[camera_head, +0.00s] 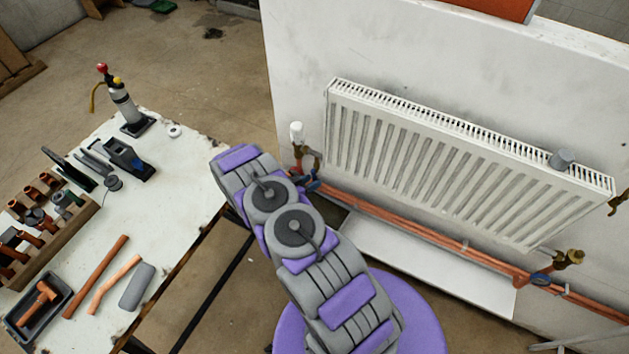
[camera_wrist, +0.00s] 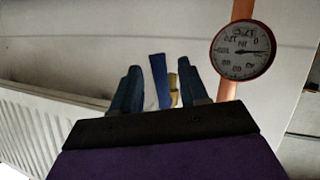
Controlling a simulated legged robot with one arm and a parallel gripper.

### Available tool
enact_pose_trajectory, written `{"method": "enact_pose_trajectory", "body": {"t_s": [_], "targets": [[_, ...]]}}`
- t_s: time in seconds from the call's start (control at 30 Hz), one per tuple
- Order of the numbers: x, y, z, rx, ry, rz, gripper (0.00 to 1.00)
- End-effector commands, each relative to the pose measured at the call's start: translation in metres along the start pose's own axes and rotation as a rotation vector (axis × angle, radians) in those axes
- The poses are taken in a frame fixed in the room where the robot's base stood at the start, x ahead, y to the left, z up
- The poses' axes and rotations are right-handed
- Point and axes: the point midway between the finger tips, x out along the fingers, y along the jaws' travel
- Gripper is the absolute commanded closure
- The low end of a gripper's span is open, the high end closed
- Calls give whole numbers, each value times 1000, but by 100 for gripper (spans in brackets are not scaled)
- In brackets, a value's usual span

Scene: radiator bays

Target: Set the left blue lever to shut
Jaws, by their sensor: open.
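The left blue lever (camera_wrist: 159,78) stands between the two dark fingers of my gripper (camera_wrist: 160,68) in the wrist view, with a small gap to each side. A piece of brass valve (camera_wrist: 174,92) shows just right of it. My gripper is open, and I cannot tell whether either finger touches the lever. In the head view my arm reaches toward the pipework at the radiator's left end. A small blue part (camera_head: 312,183) shows there beside my arm. I cannot tell whether it is lever or finger; the gripper is mostly hidden.
A round gauge (camera_wrist: 243,50) sits on a copper pipe right of the fingers. The white radiator (camera_head: 450,165) hangs on the wall above copper pipes (camera_head: 420,235). Another blue lever (camera_head: 541,279) is at its right end. A cluttered workbench (camera_head: 175,205) stands left.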

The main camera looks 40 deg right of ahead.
Motion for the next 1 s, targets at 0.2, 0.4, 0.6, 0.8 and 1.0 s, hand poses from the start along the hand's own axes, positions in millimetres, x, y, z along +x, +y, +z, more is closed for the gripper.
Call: {"method": "enact_pose_trajectory", "body": {"t_s": [0.2,0.4,0.6,0.8,1.0], "targets": [[23,1,1,-4,0,0,56],[28,0,1,-4,0,0,56],[28,0,0,-3,0,0,58],[28,0,0,-3,0,0,77],[28,0,0,-2,0,-1,96]]}}
